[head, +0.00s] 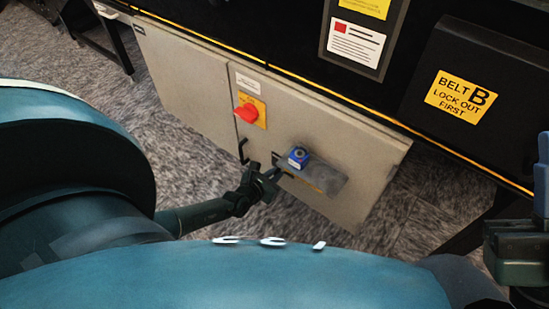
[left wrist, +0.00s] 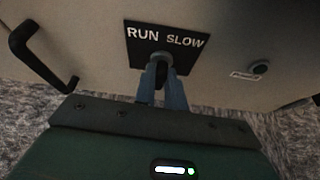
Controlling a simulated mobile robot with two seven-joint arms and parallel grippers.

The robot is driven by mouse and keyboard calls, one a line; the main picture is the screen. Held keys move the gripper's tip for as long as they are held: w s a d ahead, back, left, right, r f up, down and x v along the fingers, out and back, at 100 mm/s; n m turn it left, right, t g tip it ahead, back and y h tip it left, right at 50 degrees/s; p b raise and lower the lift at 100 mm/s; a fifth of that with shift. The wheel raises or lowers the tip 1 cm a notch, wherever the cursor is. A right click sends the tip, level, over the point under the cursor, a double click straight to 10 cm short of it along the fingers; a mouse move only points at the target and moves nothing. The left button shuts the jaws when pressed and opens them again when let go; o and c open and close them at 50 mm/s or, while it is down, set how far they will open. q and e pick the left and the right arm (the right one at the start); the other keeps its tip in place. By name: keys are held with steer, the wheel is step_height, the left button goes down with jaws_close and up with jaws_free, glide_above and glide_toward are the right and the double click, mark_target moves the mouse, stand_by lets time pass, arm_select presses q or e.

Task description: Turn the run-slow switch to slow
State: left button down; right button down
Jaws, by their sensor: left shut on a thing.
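The run-slow switch (left wrist: 159,60) is a small grey knob on a black plate (left wrist: 190,56) lettered RUN on the left and SLOW on the right, in the left wrist view. My left gripper (left wrist: 161,78) is shut on the knob, with its blue fingers on either side. The fingers hide much of the knob, so I cannot tell which way it points. In the head view my left gripper (head: 268,177) is at the lower front of the grey cabinet. My right gripper (head: 541,205) is partly in view at the right edge; its jaw opening is unclear.
The cabinet (head: 190,75) has a red rotary knob (head: 246,113) on a yellow plate. A blue block (head: 298,158) sits on a grey ledge (head: 322,178) beside my left gripper. A black handle (left wrist: 40,55) stands out left of the switch. A black belt housing (head: 470,60) is above right.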

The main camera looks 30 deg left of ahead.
steer(key=shift+r, duration=0.1)
arm_select(q)
steer(key=m+y+p, duration=0.1)
steer(key=m+y, duration=0.1)
steer(key=m, duration=0.1)
steer(key=shift+d+m, duration=0.15)
steer(key=shift+m, duration=0.15)
arm_select(e)
steer(key=f+m+h, duration=0.2)
steer(key=shift+w+a+m+t, duration=0.1)
steer(key=shift+w+m+t, duration=0.2)
steer(key=shift+w, duration=0.05)
steer(key=shift+h, duration=0.4)
arm_select(q)
steer(key=c, duration=1.5)
jaws_free()
steer(key=shift+o, duration=0.2)
arm_select(e)
steer(key=shift+s+r, duration=0.1)
steer(key=shift+r, duration=0.1)
